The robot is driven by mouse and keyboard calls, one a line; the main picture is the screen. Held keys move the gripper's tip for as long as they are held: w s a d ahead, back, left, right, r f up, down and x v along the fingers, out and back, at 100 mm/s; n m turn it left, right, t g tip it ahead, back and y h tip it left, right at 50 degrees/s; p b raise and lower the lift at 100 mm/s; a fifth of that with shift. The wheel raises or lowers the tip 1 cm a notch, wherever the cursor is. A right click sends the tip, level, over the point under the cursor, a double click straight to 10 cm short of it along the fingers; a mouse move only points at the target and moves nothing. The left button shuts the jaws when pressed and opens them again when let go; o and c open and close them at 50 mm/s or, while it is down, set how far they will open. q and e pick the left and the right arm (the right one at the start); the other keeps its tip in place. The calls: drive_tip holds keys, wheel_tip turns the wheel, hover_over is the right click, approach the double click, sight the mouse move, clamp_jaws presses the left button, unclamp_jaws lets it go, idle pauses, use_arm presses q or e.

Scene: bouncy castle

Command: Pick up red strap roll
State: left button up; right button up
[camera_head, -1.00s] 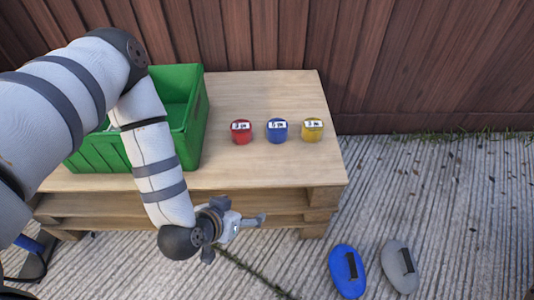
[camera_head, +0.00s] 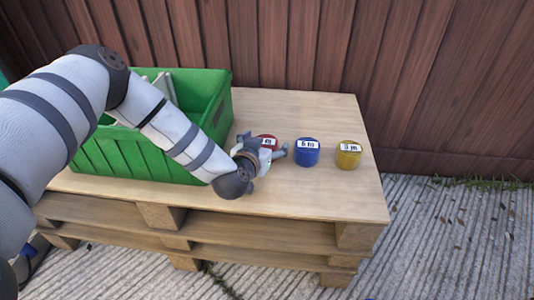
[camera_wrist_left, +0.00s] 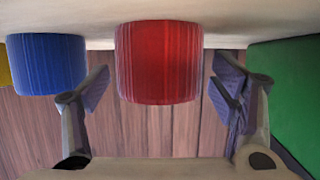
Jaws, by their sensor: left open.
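The red strap roll (camera_head: 267,138) stands on the wooden pallet top, with a white label on top, partly hidden behind my left gripper (camera_head: 266,151). The gripper is open at the near side of the roll. In the left wrist view, which is upside down, the red strap roll (camera_wrist_left: 158,62) is centred between the two spread fingers, with a gap on each side. How far it reaches between the pads is hard to tell. My right gripper is not in view.
A blue roll (camera_head: 307,153) and a yellow roll (camera_head: 348,155) stand to the right on the pallet (camera_head: 300,108). A green crate (camera_head: 218,112) stands to the left, near the red roll. A wooden fence (camera_head: 440,80) rises behind. The pallet's front right is clear.

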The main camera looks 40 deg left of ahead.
use_arm(q)
drive_tip(key=shift+r, duration=0.1)
drive_tip(key=c, duration=1.4)
